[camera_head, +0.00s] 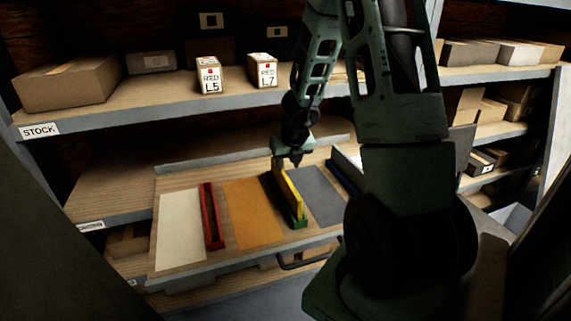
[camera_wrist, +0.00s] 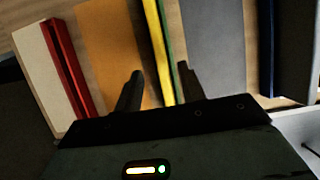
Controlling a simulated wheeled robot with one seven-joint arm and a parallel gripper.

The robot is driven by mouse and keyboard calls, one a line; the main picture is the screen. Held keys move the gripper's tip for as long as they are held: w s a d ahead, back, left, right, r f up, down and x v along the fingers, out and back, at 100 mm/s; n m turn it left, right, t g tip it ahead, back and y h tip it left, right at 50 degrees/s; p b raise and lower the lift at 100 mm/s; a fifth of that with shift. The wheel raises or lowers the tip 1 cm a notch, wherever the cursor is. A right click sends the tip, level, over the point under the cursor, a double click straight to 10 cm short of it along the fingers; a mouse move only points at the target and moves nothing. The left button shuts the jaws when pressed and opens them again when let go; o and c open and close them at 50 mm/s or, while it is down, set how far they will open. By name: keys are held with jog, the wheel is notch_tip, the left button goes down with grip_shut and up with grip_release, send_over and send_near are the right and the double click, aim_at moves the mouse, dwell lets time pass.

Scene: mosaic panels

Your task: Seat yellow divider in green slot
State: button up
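The yellow divider (camera_head: 288,190) stands on edge along the green slot (camera_head: 299,223) on the tray board in the head view. In the wrist view the yellow divider (camera_wrist: 160,50) runs lengthwise, with a green strip of the slot (camera_wrist: 177,40) along its right side. The divider appears to be in the slot, but I cannot tell how deep. My gripper (camera_head: 287,163) is over the far part of the divider. In the wrist view my gripper's fingers (camera_wrist: 160,72) are apart, one on each side of the divider, with gaps visible.
A red slot (camera_head: 211,216) lies left, between a white panel (camera_head: 180,232) and an orange panel (camera_head: 252,213). A grey panel (camera_head: 318,194) and a blue slot (camera_head: 343,172) lie right. A shelf (camera_head: 135,97) with boxes, including L5 (camera_head: 209,76) and L7 (camera_head: 263,70), is above.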

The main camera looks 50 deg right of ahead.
jog(key=p+v, duration=0.4)
jog(key=v, duration=0.4)
jog(key=shift+r+p, duration=0.2)
jog(key=shift+p, duration=0.15)
